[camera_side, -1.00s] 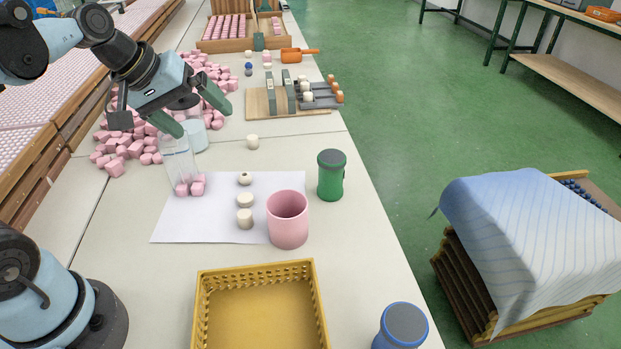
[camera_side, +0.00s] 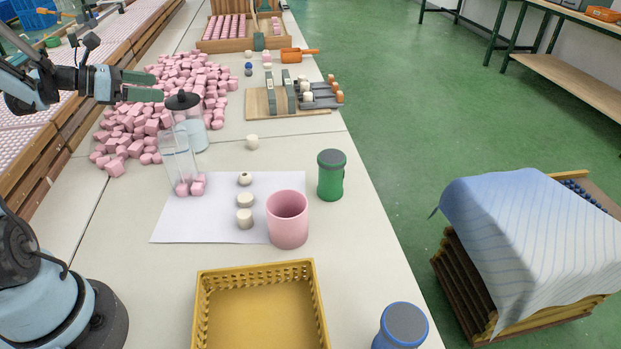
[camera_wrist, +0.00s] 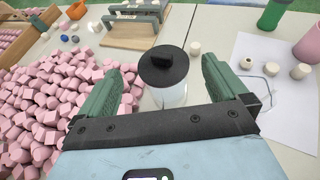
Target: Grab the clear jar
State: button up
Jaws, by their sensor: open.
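A clear jar with a black lid (camera_side: 194,132) stands upright on the table beside the pink pile. In the wrist view its black lid (camera_wrist: 164,66) and part of its clear body (camera_wrist: 172,97) show between my fingers, beyond them. My gripper (camera_side: 160,86) is open and empty, up and to the left of the jar in the side view, its fingers pointing right. Both green fingers of my gripper (camera_wrist: 163,72) show in the wrist view. A tall clear glass vessel (camera_side: 178,160) stands just in front of the jar, with pink pieces at its base.
Pink pieces (camera_side: 140,130) crowd the left of the table. A white sheet (camera_side: 210,225) holds several cream pieces and a pink cup (camera_side: 288,222). A green canister (camera_side: 331,176) stands right of it. A yellow basket (camera_side: 202,310) is in front. The table right of the jar is mostly clear.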

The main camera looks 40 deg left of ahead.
send_near(188, 123)
jog(key=w+f, duration=0.1)
jog(key=w+a+f, duration=0.2)
jog(key=w, duration=0.1)
jog(key=shift+w+a, duration=0.15)
jog(key=x, duration=0.7)
jog(key=shift+w+f, duration=0.2)
jog(key=shift+f, duration=0.05)
jog(key=shift+r, duration=0.1)
jog(key=c, duration=1.3)
